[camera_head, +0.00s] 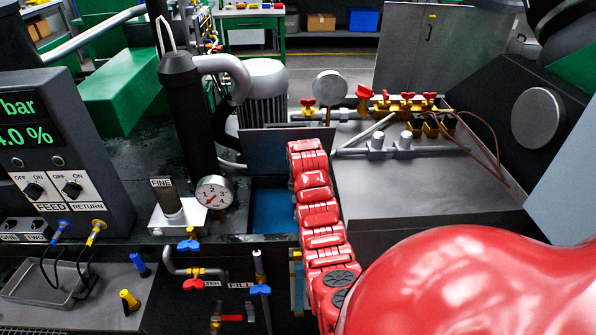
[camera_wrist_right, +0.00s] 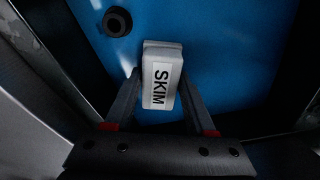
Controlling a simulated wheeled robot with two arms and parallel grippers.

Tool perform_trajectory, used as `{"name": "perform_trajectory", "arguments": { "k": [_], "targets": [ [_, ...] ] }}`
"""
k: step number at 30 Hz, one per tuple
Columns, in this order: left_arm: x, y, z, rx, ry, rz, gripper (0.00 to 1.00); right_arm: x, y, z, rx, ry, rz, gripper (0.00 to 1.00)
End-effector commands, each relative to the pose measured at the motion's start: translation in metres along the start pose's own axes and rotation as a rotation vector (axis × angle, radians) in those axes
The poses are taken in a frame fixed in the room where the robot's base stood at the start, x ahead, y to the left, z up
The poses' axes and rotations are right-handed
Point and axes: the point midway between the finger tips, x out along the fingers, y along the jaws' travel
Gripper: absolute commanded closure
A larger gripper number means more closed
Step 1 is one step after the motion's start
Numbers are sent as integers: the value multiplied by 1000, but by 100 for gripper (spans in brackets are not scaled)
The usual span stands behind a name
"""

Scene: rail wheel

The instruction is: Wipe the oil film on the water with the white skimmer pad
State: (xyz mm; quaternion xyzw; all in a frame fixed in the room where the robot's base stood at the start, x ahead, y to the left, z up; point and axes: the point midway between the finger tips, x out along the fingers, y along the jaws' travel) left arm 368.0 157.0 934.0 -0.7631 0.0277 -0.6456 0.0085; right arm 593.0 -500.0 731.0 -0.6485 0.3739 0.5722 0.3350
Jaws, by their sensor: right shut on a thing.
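The white skimmer pad (camera_wrist_right: 162,62), labelled SKIM, is held between the two fingers of my right gripper (camera_wrist_right: 160,90) in the right wrist view. The gripper is shut on it, over the blue water (camera_wrist_right: 225,60). I cannot tell whether the pad touches the water. The blue water also shows in the head view as a small patch (camera_head: 272,210) left of my red right arm, which hides the gripper and pad there. No clear oil film can be made out; pale patches show near the top of the wrist view. My left gripper is not in view.
A dark round ring (camera_wrist_right: 117,21) lies in the blue area. Dark tank walls flank the water. In the head view a pressure gauge (camera_head: 214,192) and a FINE filter block (camera_head: 177,215) stand left, and a grey deck (camera_head: 430,180) with red-handled valves (camera_head: 408,97) lies right.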

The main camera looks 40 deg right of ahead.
Motion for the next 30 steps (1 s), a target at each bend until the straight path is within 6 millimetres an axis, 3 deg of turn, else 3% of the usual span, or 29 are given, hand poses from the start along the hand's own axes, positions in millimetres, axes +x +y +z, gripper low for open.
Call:
{"name": "perform_trajectory", "arguments": {
  "k": [8,17,24,30],
  "targets": [
    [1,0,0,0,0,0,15,-2,0,0,0,0,0,89],
    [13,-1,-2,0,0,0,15,-32,-1,-5,1,4,-2,89],
    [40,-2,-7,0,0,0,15,-60,-1,-8,1,2,0,89],
    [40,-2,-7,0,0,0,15,-60,-1,-8,1,1,0,89]
  ]
}}
